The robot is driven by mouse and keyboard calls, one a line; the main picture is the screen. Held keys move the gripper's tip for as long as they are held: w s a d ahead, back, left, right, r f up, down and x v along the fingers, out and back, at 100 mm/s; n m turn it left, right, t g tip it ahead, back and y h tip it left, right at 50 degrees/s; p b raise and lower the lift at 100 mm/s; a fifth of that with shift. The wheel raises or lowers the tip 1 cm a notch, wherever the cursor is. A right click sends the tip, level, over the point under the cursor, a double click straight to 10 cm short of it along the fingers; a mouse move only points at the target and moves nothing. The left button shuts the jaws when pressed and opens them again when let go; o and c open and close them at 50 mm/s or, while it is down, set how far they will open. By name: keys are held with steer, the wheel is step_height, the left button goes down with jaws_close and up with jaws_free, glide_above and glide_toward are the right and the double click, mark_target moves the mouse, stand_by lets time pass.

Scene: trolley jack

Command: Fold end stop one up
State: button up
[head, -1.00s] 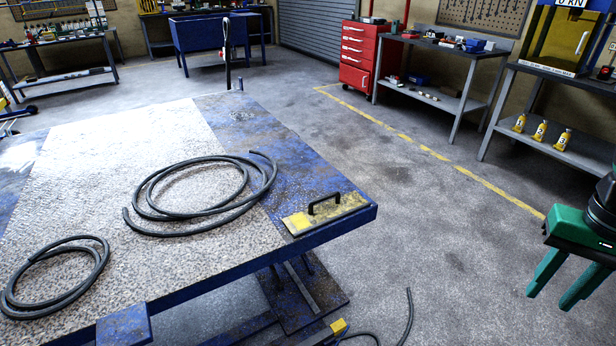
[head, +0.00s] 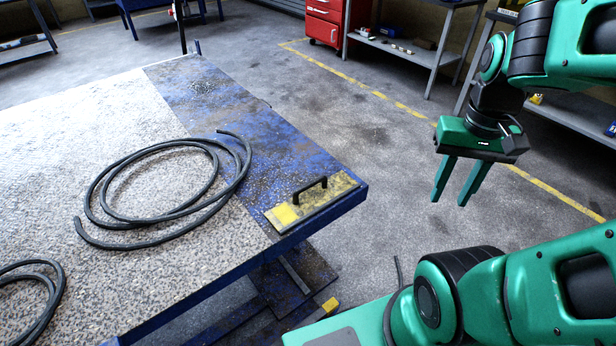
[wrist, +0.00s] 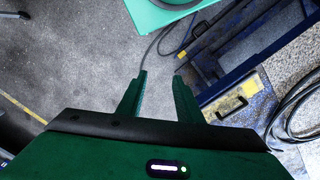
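The end stop appears to be the worn yellow plate with a black bow handle (head: 310,203). It lies flat at the near right corner of the blue lift table (head: 250,130). The plate also shows in the wrist view (wrist: 228,100), right of the fingers. My gripper (head: 449,202) is open and empty, its two green fingers apart and pointing down. It hangs in the air to the right of the table, clear of the plate and handle. The fingertips also show in the wrist view (wrist: 160,74) over the floor.
Black hose coils (head: 165,190) lie on the table's pale top. A small post (head: 196,47) stands at its far corner. A loose cable (head: 398,272) lies near the table base. A red cabinet (head: 326,22) and workbenches stand behind. Open floor lies right of the table.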

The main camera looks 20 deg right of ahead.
steer(key=m+t, duration=0.2)
steer(key=m, duration=0.6)
glide_toward(311, 183)
steer(key=f, duration=0.2)
steer(key=w+f, duration=0.1)
steer(key=f, duration=0.5)
steer(key=shift+w+a, duration=0.1)
steer(key=shift+w, duration=0.1)
jaws_close()
